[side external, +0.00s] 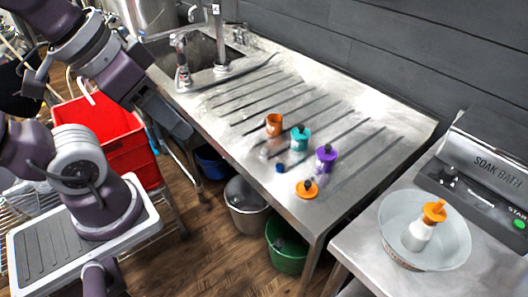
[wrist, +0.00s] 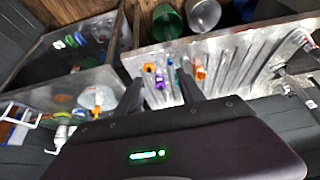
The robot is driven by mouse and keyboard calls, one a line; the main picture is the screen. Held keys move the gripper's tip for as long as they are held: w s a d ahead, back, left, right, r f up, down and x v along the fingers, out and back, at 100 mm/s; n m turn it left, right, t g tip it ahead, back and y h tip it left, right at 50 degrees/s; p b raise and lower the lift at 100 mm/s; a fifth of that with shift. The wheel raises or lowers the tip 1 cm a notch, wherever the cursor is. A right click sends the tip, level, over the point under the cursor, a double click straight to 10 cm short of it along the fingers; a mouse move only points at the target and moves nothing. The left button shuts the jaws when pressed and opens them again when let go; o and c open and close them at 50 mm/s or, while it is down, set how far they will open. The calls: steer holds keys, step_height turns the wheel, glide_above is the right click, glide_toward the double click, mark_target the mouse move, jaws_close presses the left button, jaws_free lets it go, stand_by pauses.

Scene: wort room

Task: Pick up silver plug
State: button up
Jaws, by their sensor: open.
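I cannot make out the silver plug for certain. A small pale grey shape (side external: 265,153) stands just in front of the orange cup-like piece (side external: 273,124) on the steel drainboard and may be it. A teal piece (side external: 300,138), a purple piece (side external: 325,157), a small dark blue piece (side external: 280,168) and a flat orange piece with a dark knob (side external: 307,188) are close by. My gripper (wrist: 158,88) is open and empty, with its two dark fingers apart in the wrist view. In the side view my arm is left of the drainboard, well away from these pieces.
The sink (side external: 200,62) with its taps is at the drainboard's far left end. A bowl (side external: 386,247) holding an orange-capped bottle (side external: 420,232) stands on the right-hand table beside a soak bath (side external: 480,165). A red crate (side external: 105,140) and buckets are below. The drainboard's right end is clear.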

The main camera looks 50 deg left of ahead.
steer(key=c, duration=0.3)
